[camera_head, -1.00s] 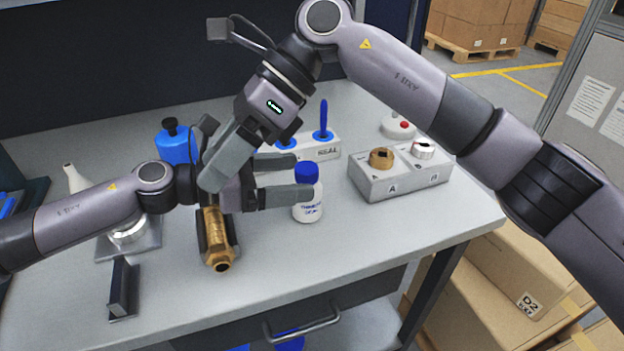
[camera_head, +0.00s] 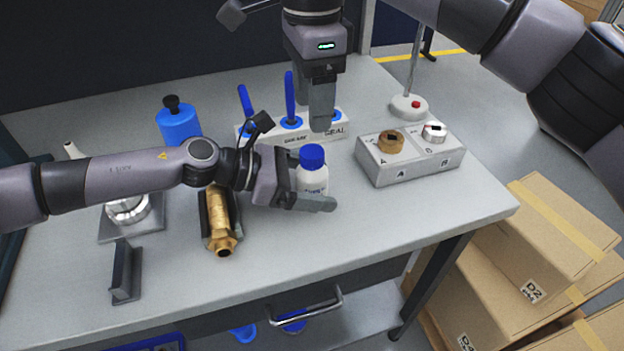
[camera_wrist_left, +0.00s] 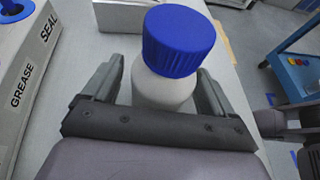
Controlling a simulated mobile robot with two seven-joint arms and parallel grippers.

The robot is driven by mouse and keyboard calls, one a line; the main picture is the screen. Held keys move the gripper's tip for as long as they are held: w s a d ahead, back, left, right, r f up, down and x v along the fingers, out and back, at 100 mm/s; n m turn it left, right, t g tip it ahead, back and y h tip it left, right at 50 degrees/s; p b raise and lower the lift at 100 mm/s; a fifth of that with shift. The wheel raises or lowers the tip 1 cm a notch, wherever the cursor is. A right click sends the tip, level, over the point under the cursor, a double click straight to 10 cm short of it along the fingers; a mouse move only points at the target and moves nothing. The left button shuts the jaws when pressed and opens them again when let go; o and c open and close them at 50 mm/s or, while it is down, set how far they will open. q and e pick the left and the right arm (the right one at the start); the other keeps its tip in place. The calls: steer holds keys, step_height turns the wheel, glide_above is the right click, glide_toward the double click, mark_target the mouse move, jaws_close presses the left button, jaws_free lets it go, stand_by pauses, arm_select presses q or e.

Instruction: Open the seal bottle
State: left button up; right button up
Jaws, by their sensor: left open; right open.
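The seal bottle (camera_head: 312,176) is white with a blue screw cap (camera_head: 312,156) and stands upright on the workbench, cap on. In the left wrist view the bottle (camera_wrist_left: 165,88) stands between the two open fingers of my left gripper (camera_wrist_left: 160,95), with its blue cap (camera_wrist_left: 178,42) above them. In the head view my left gripper (camera_head: 306,190) is around the bottle's body, partly hiding it. My right gripper (camera_head: 322,105) is open and empty, pointing down above and behind the bottle, in front of the tool rack.
A rack (camera_head: 335,133) with blue-handled tools, marked SEAL, stands behind the bottle. A grey block (camera_head: 375,178) with A and B sockets is to the right. A brass housing (camera_head: 222,230) lies to the left. A blue container (camera_head: 178,124) stands behind.

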arm_select(q)
steer(key=shift+d+f, duration=0.2)
steer(key=shift+d, duration=0.25)
